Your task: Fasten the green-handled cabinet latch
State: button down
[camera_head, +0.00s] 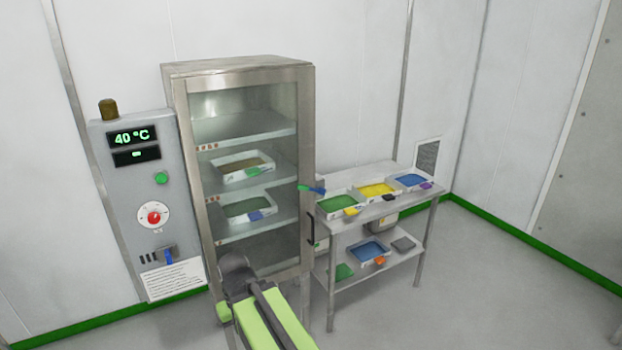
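The steel cabinet (308,130) has a glass front door, which looks closed, with a dark vertical pull handle (311,226) low on its right edge. A small green handle (303,187) sits at the door's right edge, with a blue piece (317,190) just to its right. Whether the latch is engaged is too small to tell. My gripper (236,268) is the dark end of my lime-green arm, in front of the lower part of the door. It is below and left of the green handle and apart from it. Its fingers cannot be made out.
A grey control panel (130,200) reading 40 °C, with a red dial (154,215), stands left of the cabinet. A steel table (345,222) with trays of coloured material stands close on the right. Trays sit on shelves inside the cabinet. Floor is clear at right.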

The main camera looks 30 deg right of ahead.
aim_at(321, 190)
jog(key=i, duration=0.85)
jog(key=u, duration=0.05)
